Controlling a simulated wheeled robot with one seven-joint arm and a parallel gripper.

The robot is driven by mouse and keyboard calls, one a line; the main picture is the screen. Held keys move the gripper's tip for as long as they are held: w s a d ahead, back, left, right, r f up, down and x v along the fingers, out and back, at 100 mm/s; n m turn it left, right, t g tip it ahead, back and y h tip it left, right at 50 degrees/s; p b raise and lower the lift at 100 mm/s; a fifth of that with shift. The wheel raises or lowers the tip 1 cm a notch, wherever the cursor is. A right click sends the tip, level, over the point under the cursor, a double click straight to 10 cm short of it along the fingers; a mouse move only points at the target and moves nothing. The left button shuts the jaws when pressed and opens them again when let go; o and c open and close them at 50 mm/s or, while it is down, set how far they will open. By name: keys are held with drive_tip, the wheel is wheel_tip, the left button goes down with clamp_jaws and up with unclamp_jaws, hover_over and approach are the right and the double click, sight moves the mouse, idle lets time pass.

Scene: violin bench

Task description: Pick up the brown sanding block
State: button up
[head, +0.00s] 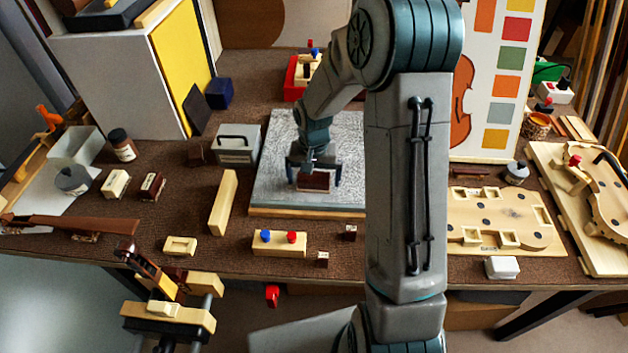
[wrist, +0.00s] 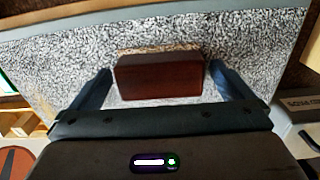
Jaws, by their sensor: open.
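The brown sanding block (head: 314,181) lies on a speckled grey board (head: 275,150) in the middle of the bench. In the wrist view the block (wrist: 160,76) is a reddish-brown bar on the speckled surface (wrist: 60,60). My gripper (head: 315,177) is low over the board, with a finger at each end of the block. In the wrist view my gripper (wrist: 157,85) is open, its fingers on either side of the block. A narrow gap shows at the left finger; the right finger is very close to the block, and contact cannot be told.
A grey box (head: 237,145) stands just left of the board. A pale wooden bar (head: 223,202) and a bar with blue and red knobs (head: 279,243) lie nearby. My arm hides the board's right side. A pale violin plate (head: 500,218) lies to the right.

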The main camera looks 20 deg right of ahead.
sight(314, 176)
drive_tip(key=c, duration=1)
drive_tip(key=shift+r, duration=0.15)
drive_tip(key=shift+r, duration=0.2)
wheel_tip(314, 176, up, 4)
drive_tip(key=shift+w+f, duration=0.1)
drive_tip(key=shift+f, duration=0.05)
drive_tip(key=s+d+r, duration=0.1)
drive_tip(key=d+r, duration=0.1)
drive_tip(key=d, duration=0.1)
drive_tip(key=s+d+r, duration=0.1)
drive_tip(key=d+r, duration=0.1)
drive_tip(key=d, duration=0.2)
drive_tip(key=s+d+r, duration=0.2)
drive_tip(key=d, duration=0.2)
drive_tip(key=shift+r+b, duration=0.3)
drive_tip(key=shift+b, duration=0.05)
